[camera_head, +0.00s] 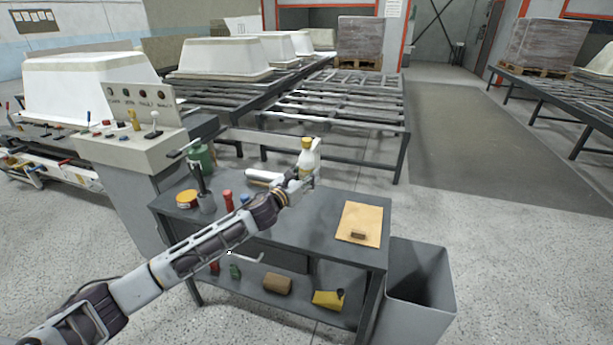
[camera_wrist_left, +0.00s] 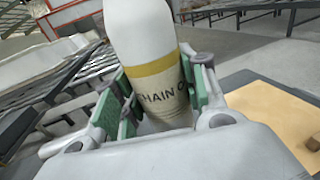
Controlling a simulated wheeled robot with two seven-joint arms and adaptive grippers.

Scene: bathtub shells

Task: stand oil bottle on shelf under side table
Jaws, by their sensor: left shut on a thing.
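The oil bottle (camera_head: 309,160) is white with a yellow cap. It is upright above the far part of the side table (camera_head: 300,222); I cannot tell whether its base touches the top. My left gripper (camera_head: 303,175) is shut on it. In the left wrist view the bottle (camera_wrist_left: 145,40) sits between the green-padded fingers, with a yellow band and a label reading "CHAIN O…", the rest hidden. The lower shelf (camera_head: 250,294) of the table is partly behind my left arm. My right gripper is out of view.
The shelf holds a brown roll (camera_head: 277,284), a yellow item (camera_head: 328,299) and small red and green bottles. On the tabletop are a tan board (camera_head: 360,223), an orange tin (camera_head: 186,199) and several bottles. A grey bin (camera_head: 420,285) stands right of the table.

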